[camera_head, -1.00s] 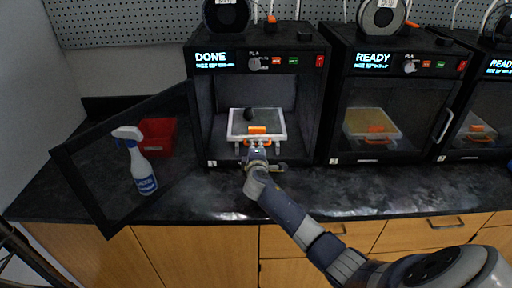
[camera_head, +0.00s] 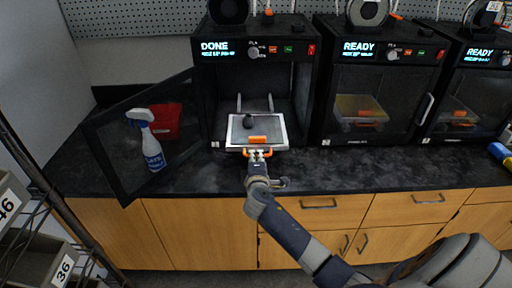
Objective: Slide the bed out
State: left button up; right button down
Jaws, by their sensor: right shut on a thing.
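The print bed (camera_head: 238,133) is a pale plate with an orange front handle (camera_head: 262,153). It sticks out of the open left printer (camera_head: 208,110), whose display reads DONE. Two rails show behind the bed inside the printer. My right gripper (camera_head: 258,157) is at the bed's front edge, shut on the orange handle. My left gripper is not in view.
The printer's door (camera_head: 125,165) is swung open to the left. A spray bottle (camera_head: 152,145) and a red bin (camera_head: 166,121) stand behind its pane. Two closed printers marked READY (camera_head: 378,100) are at the right. The dark counter in front is clear.

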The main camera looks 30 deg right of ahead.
jog(key=v, duration=0.3)
jog(key=shift+s+f+p, duration=0.1)
jog(key=shift+f+p, duration=0.2)
jog(key=shift+f, duration=0.05)
jog(key=v, duration=0.2)
jog(key=shift+s+a+f, duration=0.25)
jog(key=shift+s, duration=0.15)
jog(key=shift+s+a+f, duration=0.2)
jog(key=shift+s, duration=0.05)
jog(key=c, duration=1.9)
grip_release()
jog(key=shift+o, duration=0.7)
jog(key=shift+s+r, duration=0.15)
jog(key=shift+r, duration=0.1)
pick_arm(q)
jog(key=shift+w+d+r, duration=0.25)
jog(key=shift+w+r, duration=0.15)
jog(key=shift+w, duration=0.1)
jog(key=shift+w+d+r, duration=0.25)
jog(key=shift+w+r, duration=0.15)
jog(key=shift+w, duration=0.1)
pick_arm(e)
jog(key=v, duration=1.2)
